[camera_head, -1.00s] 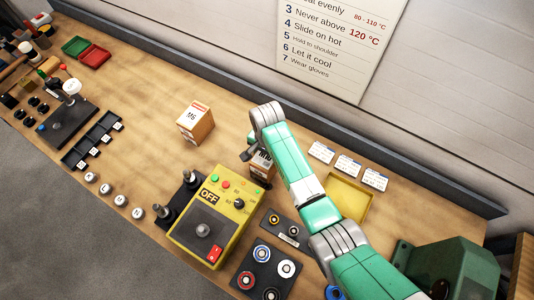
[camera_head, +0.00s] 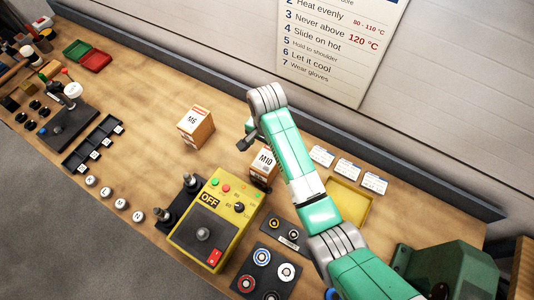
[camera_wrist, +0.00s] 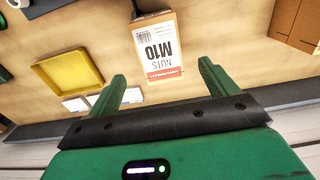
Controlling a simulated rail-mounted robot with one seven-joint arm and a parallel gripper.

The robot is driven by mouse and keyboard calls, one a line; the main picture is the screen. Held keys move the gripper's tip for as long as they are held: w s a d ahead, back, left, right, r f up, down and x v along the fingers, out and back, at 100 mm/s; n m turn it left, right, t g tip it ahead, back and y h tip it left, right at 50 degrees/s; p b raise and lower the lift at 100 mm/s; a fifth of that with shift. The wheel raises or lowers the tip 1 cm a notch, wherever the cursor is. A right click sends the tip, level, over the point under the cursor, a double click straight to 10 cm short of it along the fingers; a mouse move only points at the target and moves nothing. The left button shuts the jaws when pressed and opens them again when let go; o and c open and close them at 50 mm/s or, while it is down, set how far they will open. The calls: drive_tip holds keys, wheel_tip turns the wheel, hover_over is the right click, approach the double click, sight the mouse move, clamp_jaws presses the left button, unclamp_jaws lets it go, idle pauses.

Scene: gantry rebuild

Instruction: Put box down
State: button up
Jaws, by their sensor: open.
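The M10 box (camera_head: 264,160), white and brown with "M10 NUTS" on its label, stands on the wooden bench just behind the yellow control unit. It also shows in the wrist view (camera_wrist: 158,45), upside down, ahead of the fingertips. My gripper (camera_head: 247,134) is beside and above it at the end of the green arm. In the wrist view my gripper (camera_wrist: 163,82) has its two green fingers wide apart with nothing held between them. The arm covers part of the box's right side in the head view.
The M6 box (camera_head: 195,127) stands to the left of the M10 box. The yellow control unit (camera_head: 240,222) is in front. A yellow tray (camera_head: 350,198) and white cards (camera_head: 347,167) lie to the right. The bench left of the M6 box is partly clear.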

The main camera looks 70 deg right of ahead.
sight(267, 158)
drive_tip(key=shift+r, duration=1.85)
